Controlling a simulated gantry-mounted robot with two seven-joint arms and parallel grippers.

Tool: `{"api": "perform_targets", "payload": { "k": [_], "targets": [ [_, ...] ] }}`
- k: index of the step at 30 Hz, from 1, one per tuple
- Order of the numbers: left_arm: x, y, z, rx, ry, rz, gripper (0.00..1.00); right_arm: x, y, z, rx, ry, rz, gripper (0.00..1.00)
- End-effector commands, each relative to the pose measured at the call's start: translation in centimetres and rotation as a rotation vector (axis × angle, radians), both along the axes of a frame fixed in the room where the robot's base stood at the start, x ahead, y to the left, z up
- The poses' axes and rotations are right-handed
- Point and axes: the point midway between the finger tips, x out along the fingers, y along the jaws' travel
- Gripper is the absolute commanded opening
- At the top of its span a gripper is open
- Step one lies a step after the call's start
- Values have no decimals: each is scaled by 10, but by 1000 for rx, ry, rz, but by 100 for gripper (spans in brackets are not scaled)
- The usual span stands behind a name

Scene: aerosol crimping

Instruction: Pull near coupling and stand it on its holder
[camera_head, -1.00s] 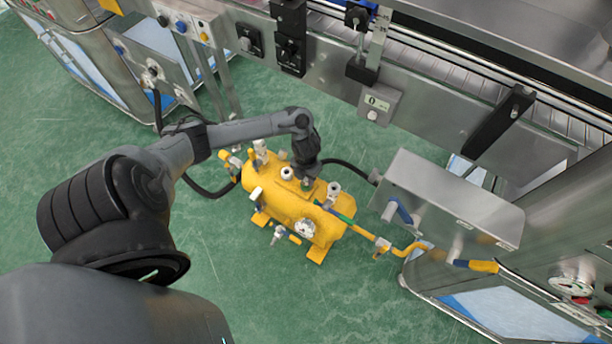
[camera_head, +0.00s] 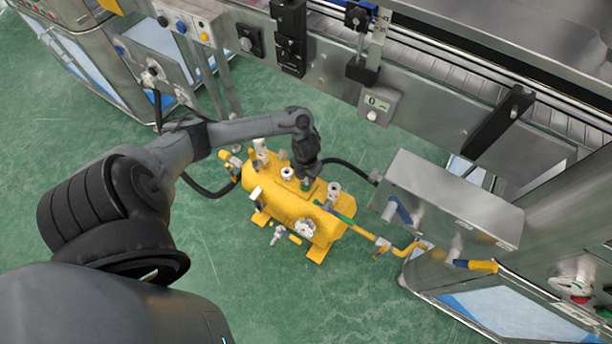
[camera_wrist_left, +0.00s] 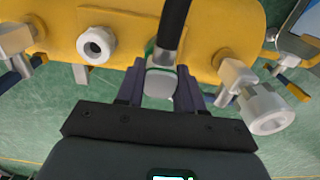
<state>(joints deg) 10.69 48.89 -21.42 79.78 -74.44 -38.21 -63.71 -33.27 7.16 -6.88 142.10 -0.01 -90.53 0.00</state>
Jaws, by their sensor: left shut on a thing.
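My left gripper (camera_head: 307,182) is at the top of the yellow tank (camera_head: 268,205). In the left wrist view its two fingers (camera_wrist_left: 161,88) are shut on the coupling (camera_wrist_left: 160,82), a pale grey cylindrical fitting with a green band, joined to a black hose (camera_wrist_left: 173,25). The fingers grip it from both sides. In the head view the gripper hides the coupling, and I cannot tell whether it is still seated. An open, ring-topped grey fitting (camera_wrist_left: 96,45) stands on the tank beside the gripper. I cannot tell which part is the holder. My right gripper is out of view.
Valves and a gauge (camera_head: 304,229) stick out of the tank. A black hose (camera_head: 350,168) curves behind the gripper. A conveyor (camera_head: 440,70) runs behind. Green floor in front is free.

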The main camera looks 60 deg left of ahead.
Motion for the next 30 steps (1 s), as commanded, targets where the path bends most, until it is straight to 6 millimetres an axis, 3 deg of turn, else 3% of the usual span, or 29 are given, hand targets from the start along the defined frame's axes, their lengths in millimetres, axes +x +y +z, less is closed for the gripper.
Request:
{"api": "perform_targets", "payload": {
  "k": [30],
  "targets": [
    [0,0,-9,0,0,0,0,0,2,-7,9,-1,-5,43]
  ]
}}
